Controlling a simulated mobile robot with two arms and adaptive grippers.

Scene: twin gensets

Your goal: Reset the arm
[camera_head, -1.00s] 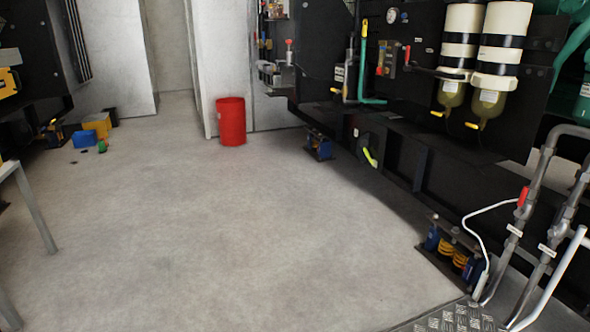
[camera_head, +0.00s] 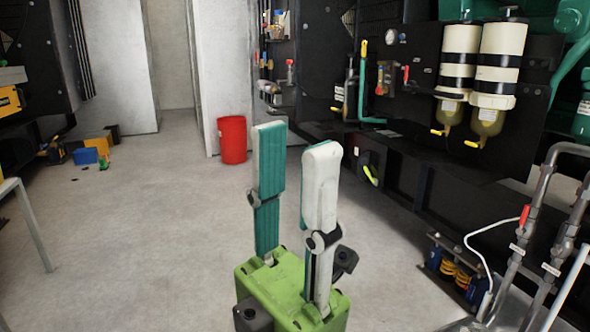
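My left gripper (camera_head: 295,140) stands upright in the lower middle of the head view, with its green body at the bottom edge and its two white and teal fingers pointing up. The fingers are apart with a clear gap between them, and nothing is held. The gripper hides part of the floor and part of the dark frame behind it. My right gripper does not show.
A red bin (camera_head: 232,140) stands by the white wall. A dark genset with white-and-black filters (camera_head: 459,62) and grey pipes (camera_head: 530,215) fills the right side. Blue and yellow boxes (camera_head: 97,146) lie at the far left. The floor (camera_head: 150,240) left of my gripper is clear.

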